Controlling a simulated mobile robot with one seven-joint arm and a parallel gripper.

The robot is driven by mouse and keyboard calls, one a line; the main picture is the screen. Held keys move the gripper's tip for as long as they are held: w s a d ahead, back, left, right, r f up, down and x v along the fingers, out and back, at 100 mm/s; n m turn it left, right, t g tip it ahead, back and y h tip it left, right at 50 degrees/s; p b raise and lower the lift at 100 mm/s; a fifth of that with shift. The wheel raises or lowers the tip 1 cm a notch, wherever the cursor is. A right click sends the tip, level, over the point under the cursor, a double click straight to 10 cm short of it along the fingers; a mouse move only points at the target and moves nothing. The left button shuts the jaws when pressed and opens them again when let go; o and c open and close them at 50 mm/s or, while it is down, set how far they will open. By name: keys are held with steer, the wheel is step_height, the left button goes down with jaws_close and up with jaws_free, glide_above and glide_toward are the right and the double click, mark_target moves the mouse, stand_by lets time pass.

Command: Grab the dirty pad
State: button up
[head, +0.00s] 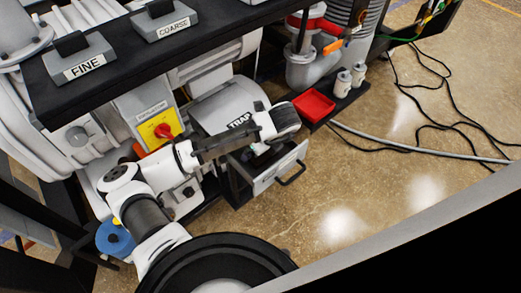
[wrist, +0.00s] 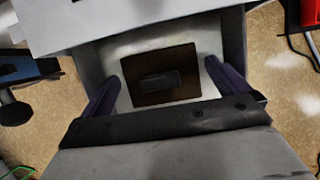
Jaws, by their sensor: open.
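The dirty pad (wrist: 182,92) is a dark brown square with a small black block on top. It lies on the pale floor of the open drawer (head: 278,170) below the TRAP unit (head: 225,105). My gripper (wrist: 162,72) is open, with one dark finger on each side of the pad in the wrist view. The fingers look apart from the pad, and their height above it is hard to tell. In the head view, my arm reaches over the drawer, and the pad and fingertips are hidden.
Blocks labelled FINE (head: 80,62) and COARSE (head: 164,21) sit on the upper black shelf. A hose (head: 420,151) and cables cross the floor, otherwise clear at right.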

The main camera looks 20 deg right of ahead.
steer(key=shift+w+f, duration=0.1)
steer(key=shift+f, duration=0.1)
steer(key=c, duration=0.9)
steer(key=shift+r, duration=0.1)
